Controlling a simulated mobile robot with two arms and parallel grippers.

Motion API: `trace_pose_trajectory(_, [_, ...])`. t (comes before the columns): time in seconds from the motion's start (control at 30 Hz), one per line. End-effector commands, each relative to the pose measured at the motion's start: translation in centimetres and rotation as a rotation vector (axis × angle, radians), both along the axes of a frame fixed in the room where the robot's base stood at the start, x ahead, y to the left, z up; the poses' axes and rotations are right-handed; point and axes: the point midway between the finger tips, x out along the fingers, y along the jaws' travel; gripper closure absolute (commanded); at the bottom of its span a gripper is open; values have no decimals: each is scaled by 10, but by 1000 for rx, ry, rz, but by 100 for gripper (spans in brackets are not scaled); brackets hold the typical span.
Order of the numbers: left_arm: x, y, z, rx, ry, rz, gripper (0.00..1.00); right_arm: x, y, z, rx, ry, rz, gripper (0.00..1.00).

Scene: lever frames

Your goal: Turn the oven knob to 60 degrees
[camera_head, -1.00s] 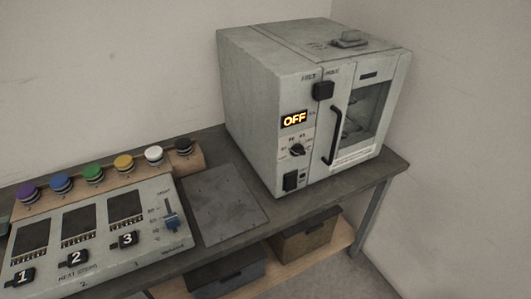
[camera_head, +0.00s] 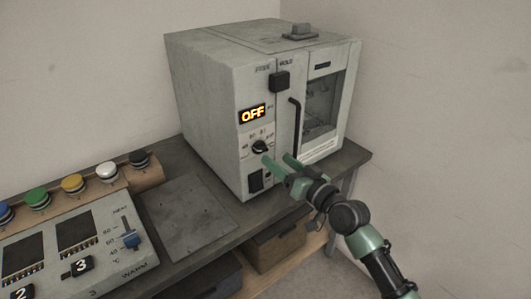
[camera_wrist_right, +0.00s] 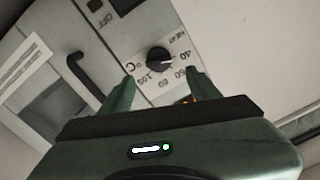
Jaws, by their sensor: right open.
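The oven (camera_head: 215,95) stands on the bench with its display (camera_head: 252,113) reading OFF. Its black round knob (camera_head: 260,146) is below the display, among printed numbers. The knob also shows in the right wrist view (camera_wrist_right: 158,58), with a light pointer line toward the right of that picture; the exact mark is unclear. My right gripper (camera_head: 277,160) is open in front of the oven's lower panel, its fingers close to the knob. In the right wrist view the fingertips (camera_wrist_right: 160,84) are apart and lie just below the knob, with nothing between them. My left gripper is out of view.
A vertical black door handle (camera_head: 295,128) is just right of the knob, and a black switch (camera_head: 256,181) below it. A control panel (camera_head: 105,225) with a slider and coloured buttons stands left. A flat grey plate (camera_head: 188,215) lies between. Boxes (camera_head: 278,245) sit under the bench.

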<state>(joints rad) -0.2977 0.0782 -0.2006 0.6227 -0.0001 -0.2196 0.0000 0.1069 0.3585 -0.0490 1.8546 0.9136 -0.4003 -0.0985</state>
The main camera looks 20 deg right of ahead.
Motion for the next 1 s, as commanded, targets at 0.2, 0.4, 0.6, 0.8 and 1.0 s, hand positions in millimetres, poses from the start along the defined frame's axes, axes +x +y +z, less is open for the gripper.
trace_pose_trajectory(0.2, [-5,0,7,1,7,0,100,35,13,2,3,1,0,38])
trace_pose_trajectory(0.4, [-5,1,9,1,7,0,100,57,21,0,0,3,-1,38])
trace_pose_trajectory(0.6, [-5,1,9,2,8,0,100,64,23,-1,0,3,-1,38])
trace_pose_trajectory(0.8, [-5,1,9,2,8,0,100,63,23,-1,-1,3,-1,47])
trace_pose_trajectory(1.0, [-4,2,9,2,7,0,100,63,23,-1,-1,3,-1,100])
